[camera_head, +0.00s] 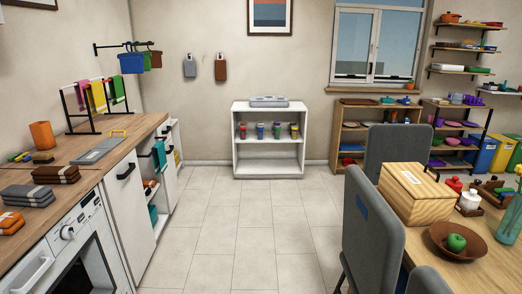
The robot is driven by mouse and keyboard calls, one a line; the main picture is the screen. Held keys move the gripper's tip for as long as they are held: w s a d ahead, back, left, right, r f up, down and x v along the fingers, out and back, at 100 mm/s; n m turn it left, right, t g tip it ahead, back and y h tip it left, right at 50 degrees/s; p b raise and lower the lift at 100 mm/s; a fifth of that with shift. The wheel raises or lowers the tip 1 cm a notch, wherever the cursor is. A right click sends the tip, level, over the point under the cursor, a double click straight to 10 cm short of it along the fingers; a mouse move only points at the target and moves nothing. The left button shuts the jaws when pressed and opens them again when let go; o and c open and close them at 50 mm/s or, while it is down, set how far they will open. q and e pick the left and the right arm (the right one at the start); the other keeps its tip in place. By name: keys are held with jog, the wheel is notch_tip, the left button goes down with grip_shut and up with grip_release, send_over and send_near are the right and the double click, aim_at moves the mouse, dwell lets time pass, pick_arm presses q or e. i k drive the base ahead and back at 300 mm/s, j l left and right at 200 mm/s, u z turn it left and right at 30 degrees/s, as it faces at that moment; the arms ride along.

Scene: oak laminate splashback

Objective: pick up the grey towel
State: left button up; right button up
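A folded grey towel (28,195) lies in a stack on the wooden counter at the left, near the counter's front edge. Folded brown towels (56,174) lie just behind it, and folded orange towels (10,222) lie in front of it at the left picture edge. Neither of my grippers shows in the head view.
A tiled floor (225,225) lies clear in the middle. Grey chairs (372,235) and a table with a wooden box (415,193) stand at the right. A white shelf (268,168) stands at the back.

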aim_at(30, 196)
jog(key=u, duration=1.5)
